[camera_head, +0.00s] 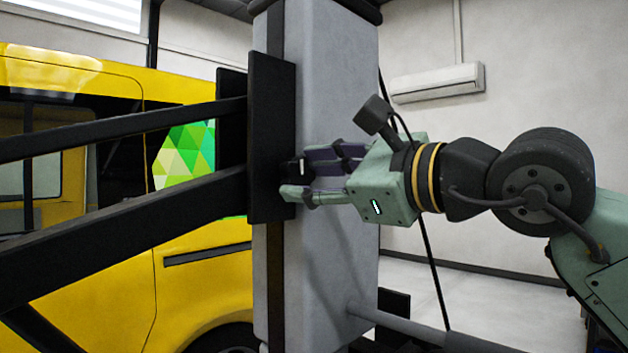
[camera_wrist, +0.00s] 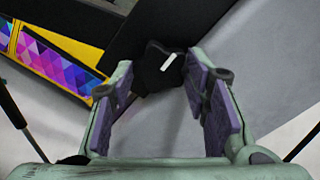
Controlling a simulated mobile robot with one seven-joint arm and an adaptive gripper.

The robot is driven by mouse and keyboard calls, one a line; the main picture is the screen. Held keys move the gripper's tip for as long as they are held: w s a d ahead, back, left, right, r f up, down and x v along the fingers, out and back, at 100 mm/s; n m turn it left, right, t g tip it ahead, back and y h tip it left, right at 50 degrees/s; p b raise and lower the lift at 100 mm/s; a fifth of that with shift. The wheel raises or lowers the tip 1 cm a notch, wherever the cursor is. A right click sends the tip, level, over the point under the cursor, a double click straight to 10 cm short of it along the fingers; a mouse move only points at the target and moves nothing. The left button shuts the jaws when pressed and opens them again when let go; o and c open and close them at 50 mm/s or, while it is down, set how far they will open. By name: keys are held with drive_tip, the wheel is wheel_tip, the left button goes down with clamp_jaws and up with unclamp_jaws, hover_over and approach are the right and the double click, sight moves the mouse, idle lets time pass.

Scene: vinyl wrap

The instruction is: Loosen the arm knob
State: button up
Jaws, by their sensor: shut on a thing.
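The arm knob (camera_wrist: 158,68) is black with a white mark on its face. In the wrist view it sits between my two fingertips, at the edge of a black plate. In the head view the knob (camera_head: 297,168) shows partly, on the side of the black bracket (camera_head: 270,135) on the grey column. My gripper (camera_head: 300,175) reaches in from the right and is shut on the knob. The fingers have purple pads. The finger contact is partly hidden in the head view.
The grey column (camera_head: 340,70) stands directly behind my gripper. Two black beams (camera_head: 120,225) run left from the bracket. A yellow vehicle (camera_head: 200,280) with a coloured triangle pattern stands behind them. Open floor (camera_head: 470,290) shows at the right.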

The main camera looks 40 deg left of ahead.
drive_tip(key=n, duration=0.5)
drive_tip(key=shift+n, duration=0.3)
idle(0.4)
drive_tip(key=o, duration=1.2)
drive_tip(key=shift+c, duration=0.2)
drive_tip(key=s+d, duration=0.1)
drive_tip(key=d, duration=1.1)
